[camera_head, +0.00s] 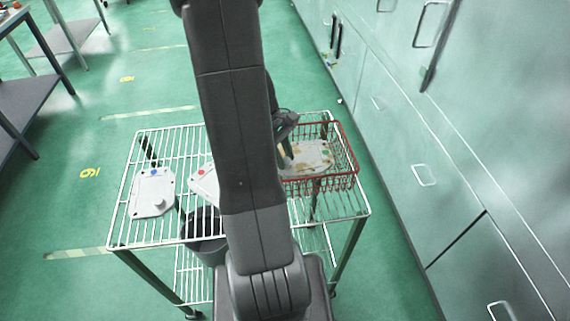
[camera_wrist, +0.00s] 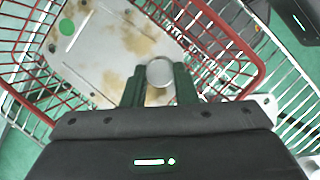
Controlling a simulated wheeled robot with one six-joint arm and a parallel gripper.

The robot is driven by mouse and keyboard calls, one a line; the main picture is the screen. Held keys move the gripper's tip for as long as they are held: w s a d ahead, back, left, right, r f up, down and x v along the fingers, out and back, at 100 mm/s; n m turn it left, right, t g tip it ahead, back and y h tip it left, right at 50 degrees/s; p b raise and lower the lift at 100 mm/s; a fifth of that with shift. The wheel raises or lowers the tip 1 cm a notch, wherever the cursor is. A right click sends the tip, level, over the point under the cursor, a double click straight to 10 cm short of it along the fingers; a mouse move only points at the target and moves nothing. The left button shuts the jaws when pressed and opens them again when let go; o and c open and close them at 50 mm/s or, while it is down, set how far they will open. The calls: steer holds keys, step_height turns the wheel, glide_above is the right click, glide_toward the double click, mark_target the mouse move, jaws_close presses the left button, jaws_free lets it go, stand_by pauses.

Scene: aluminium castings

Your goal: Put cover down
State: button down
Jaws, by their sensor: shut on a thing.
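A white cover (camera_head: 315,152) with a green dot and brown stains is within the outline of the red wire basket (camera_head: 345,182). In the wrist view the same cover (camera_wrist: 110,50) extends ahead of my gripper (camera_wrist: 159,85). The dark fingers stand on both sides of its round grey knob (camera_wrist: 160,71) and are shut on it. I cannot tell whether the cover touches the basket floor. In the head view my gripper (camera_head: 287,151) is at the basket's left side, partly hidden by my arm.
A white cover with a blue dot (camera_head: 152,192) lies on the left of the white wire cart (camera_head: 165,140). Another with a red dot (camera_head: 203,183) lies beside it, partly behind my arm. A dark bin (camera_head: 205,225) stands below. Cabinets (camera_head: 440,130) line the right.

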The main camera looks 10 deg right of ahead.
steer(key=shift+f, duration=1.85)
steer(key=c, duration=1.1)
jaws_free()
steer(key=shift+f, duration=0.1)
steer(key=shift+c, duration=0.2)
steer(key=v, duration=1.2)
steer(key=shift+b, duration=0.3)
steer(key=shift+s, duration=0.1)
